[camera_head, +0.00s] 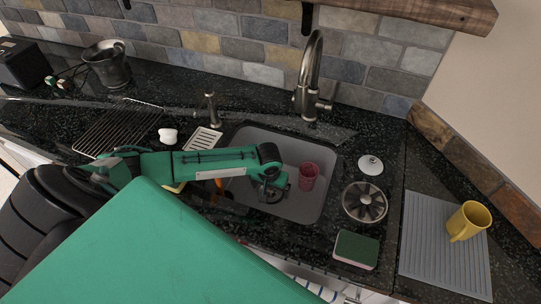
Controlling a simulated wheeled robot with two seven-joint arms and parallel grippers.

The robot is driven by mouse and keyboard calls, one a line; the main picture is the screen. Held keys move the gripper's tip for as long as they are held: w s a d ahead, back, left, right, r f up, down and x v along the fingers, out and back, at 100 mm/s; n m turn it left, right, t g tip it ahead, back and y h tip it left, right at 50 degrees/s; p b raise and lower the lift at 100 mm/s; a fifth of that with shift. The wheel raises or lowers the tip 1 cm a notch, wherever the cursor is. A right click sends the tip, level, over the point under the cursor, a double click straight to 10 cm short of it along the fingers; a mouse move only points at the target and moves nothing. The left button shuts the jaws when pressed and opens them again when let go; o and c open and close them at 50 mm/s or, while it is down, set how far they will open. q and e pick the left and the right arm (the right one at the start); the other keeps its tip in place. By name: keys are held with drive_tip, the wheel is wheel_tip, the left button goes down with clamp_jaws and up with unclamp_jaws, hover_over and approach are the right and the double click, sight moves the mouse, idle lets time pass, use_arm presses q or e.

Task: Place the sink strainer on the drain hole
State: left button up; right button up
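A small round pale disc with a centre knob (370,165), which looks like the sink strainer, lies on the dark counter right of the sink. Just below it is a round metal ring with dark radial segments (364,202); it may be the drain hole, but I cannot be sure. The grey sink (305,211) holds a red cup (308,176). My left gripper (272,191) is over the sink, left of the red cup and well left of the disc. Its fingers are small and dark, and I cannot tell their opening. My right gripper is not in view.
A green sponge (356,249) lies below the metal ring. The faucet (309,80) rises behind the sink. A wire rack (118,128) and metal pitcher (108,65) are at the left.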

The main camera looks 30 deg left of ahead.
sight(269, 196)
use_arm(q)
wheel_tip(269, 196, up, 12)
drive_tip(key=s, duration=0.1)
drive_tip(key=shift+s+d+b, duration=0.2)
drive_tip(key=shift+d+b, duration=0.05)
drive_tip(key=shift+b, duration=0.1)
drive_tip(key=shift+r, duration=0.15)
idle(0.5)
